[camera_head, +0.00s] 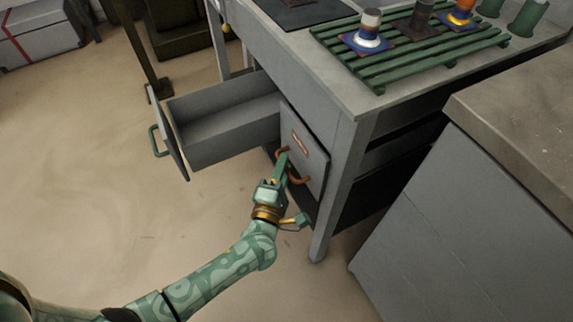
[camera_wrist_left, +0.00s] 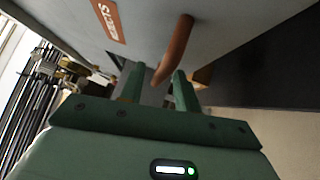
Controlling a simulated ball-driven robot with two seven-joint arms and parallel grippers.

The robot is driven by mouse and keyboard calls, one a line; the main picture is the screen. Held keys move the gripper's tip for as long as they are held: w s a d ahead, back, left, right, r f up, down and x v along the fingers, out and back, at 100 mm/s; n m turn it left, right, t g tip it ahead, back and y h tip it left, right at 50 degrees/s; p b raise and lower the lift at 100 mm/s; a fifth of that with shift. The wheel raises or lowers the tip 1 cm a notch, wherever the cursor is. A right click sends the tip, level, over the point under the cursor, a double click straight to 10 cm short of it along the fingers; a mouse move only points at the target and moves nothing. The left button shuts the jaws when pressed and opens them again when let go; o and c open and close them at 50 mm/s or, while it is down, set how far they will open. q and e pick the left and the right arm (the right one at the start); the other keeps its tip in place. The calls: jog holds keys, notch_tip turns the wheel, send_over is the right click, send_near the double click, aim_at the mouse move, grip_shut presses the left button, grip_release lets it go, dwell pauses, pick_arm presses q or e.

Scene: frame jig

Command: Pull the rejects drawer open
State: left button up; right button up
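The rejects drawer (camera_head: 311,163) is a grey front in the workbench side, and it looks closed. It has a red label (camera_head: 300,142), partly readable in the wrist view (camera_wrist_left: 108,20), and a copper-coloured handle (camera_head: 299,180). My left gripper (camera_head: 283,163) is at this handle. In the left wrist view the handle (camera_wrist_left: 175,48) reaches down between the two green fingers of my gripper (camera_wrist_left: 160,85). The fingers are apart, with a gap beside the handle on the left; contact with the right finger is unclear. My right gripper is out of view.
Another grey drawer (camera_head: 225,122) with a green handle (camera_head: 157,142) stands open to the left. A green slatted rack (camera_head: 400,62) with several coloured pieces lies on the bench top. A grey cabinet (camera_head: 440,235) stands close on the right. The floor at left is clear.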

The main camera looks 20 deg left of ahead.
pick_arm(q)
jog(key=shift+w+r, duration=0.15)
jog(key=shift+w, duration=0.4)
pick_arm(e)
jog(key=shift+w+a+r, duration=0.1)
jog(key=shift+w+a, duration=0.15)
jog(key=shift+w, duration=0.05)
pick_arm(q)
jog(key=shift+c, duration=0.3)
grip_shut()
jog(key=shift+s+a, duration=0.1)
